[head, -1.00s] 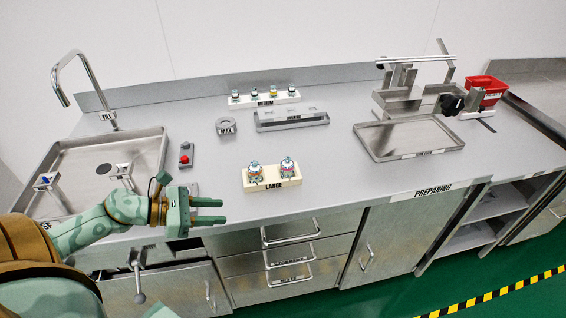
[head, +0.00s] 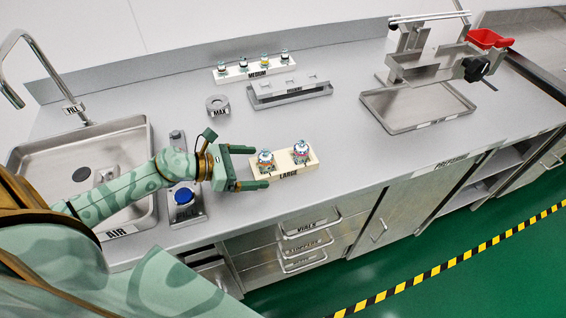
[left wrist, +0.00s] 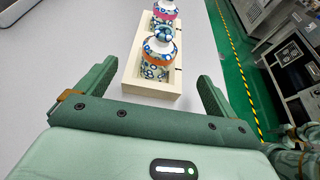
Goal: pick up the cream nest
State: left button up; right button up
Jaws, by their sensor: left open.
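The cream nest (head: 282,174) labelled LARGE lies on the grey counter near its front edge and holds two patterned vials, one with an orange band (left wrist: 157,62) and one with a pink band (left wrist: 165,14). My left gripper (head: 261,167) is open and empty at the nest's left end. In the left wrist view the nest's near end (left wrist: 150,92) lies between the lines of the two spread fingers, apart from both. Whether the fingertips overlap its end in depth is hard to tell.
Another pale rack (head: 232,75) labelled MEDIUM, holding several small vials, stands behind, with a grey rack (head: 291,97) before it. A blue-button box (head: 184,205) is beside the sink (head: 135,138). A tray (head: 418,112) is at right.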

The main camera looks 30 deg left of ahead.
aim_at(274, 164)
pick_arm(q)
jog(key=x, duration=0.5)
jog(key=shift+w+f, duration=0.1)
jog(key=shift+w, duration=0.35)
pick_arm(e)
jog(key=shift+s+a+f, duration=0.2)
jog(key=shift+a+f, duration=0.05)
jog(key=shift+a, duration=0.5)
pick_arm(q)
jog(key=shift+s, duration=0.1)
jog(key=c, duration=1)
jog(key=shift+c, duration=0.7)
pick_arm(e)
jog(key=shift+d, duration=0.3)
jog(key=shift+d, duration=0.1)
